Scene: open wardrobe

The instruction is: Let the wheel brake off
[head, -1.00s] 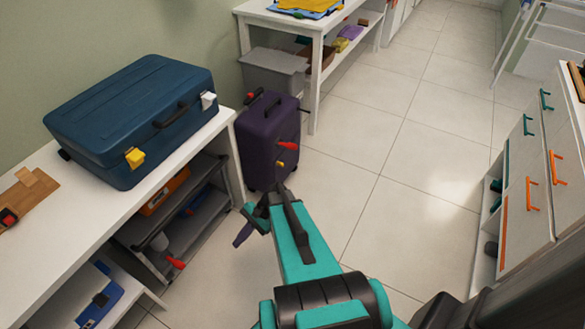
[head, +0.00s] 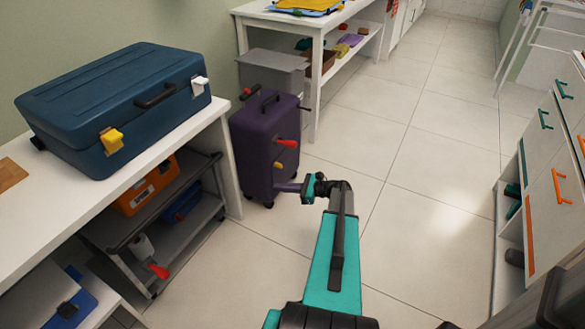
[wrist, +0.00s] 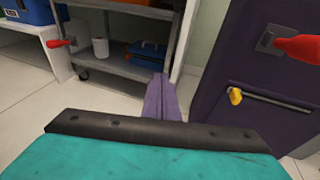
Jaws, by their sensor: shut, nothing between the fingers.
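The purple suitcase (head: 251,150) stands upright on the floor beside the white counter. Its side carries a red lever (head: 288,143) and, below it, a small yellow knob (head: 279,165). In the wrist view the red lever (wrist: 297,48) is at the upper right on a grey plate, and the yellow knob (wrist: 235,95) sits at the left end of a dark slot. Which part is the wheel brake I cannot tell. My gripper (head: 283,187) is shut and empty, low by the suitcase; its purple fingers (wrist: 160,97) show below and left of the knob, apart from it.
A grey trolley (head: 185,235) under the counter holds an orange case (head: 147,186) and has its own red lever (head: 158,270). A blue case (head: 115,105) lies on the counter. A drawer cabinet (head: 548,160) stands at right. The floor between is clear.

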